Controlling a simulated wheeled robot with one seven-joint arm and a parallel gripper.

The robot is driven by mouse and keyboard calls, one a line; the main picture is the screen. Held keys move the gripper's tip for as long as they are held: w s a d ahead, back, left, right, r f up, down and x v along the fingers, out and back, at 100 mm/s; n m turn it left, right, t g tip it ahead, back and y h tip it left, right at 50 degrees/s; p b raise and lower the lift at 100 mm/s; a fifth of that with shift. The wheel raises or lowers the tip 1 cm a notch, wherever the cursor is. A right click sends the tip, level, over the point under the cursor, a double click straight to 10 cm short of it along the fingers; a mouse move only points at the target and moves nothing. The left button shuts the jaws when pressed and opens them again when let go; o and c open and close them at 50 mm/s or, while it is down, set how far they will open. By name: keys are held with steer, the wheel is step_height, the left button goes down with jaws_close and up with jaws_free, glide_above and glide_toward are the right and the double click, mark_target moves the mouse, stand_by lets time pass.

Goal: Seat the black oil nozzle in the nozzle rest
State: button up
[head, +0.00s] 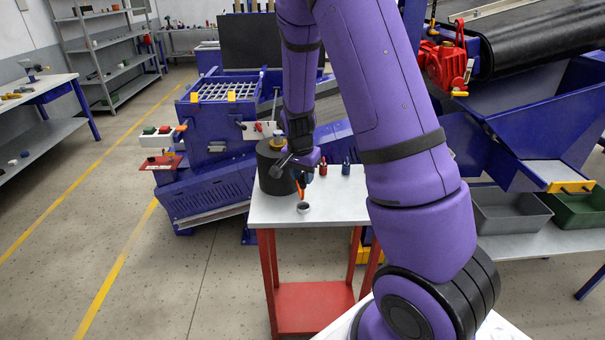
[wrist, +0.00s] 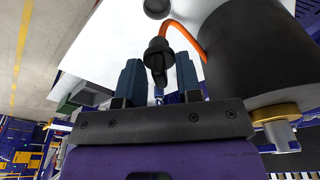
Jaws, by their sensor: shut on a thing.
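My gripper (wrist: 158,74) is shut on the black oil nozzle (wrist: 157,52), which sits between the two blue fingers in the wrist view. An orange hose (wrist: 184,36) runs from the nozzle towards the large black drum (wrist: 262,45). In the head view my gripper (head: 304,173) is above the table, just right of the drum (head: 270,172); the nozzle is hard to make out there. A small round cup with a dark opening (head: 303,207), which looks like the nozzle rest, stands near the table's front. A dark round thing, likely this cup (wrist: 157,8), shows at the wrist view's top edge, apart from the nozzle.
The white tabletop (head: 338,207) has free room right of the cup. A red bottle (head: 323,167) and a blue bottle (head: 346,167) stand at its back. Blue machinery (head: 215,150) is behind, and grey and green bins (head: 511,214) are at right.

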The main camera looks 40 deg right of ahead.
mark_target(303, 183)
steer(key=shift+f, duration=2.9)
steer(key=shift+f, duration=1.3)
steer(key=o, duration=1)
steer(key=shift+o, duration=0.2)
steer(key=r, duration=0.3)
steer(key=a+r, duration=0.1)
steer(key=r, duration=0.6)
steer(key=shift+s+a+r, duration=0.15)
steer(key=shift+s+r, duration=0.15)
steer(key=shift+s, duration=0.05)
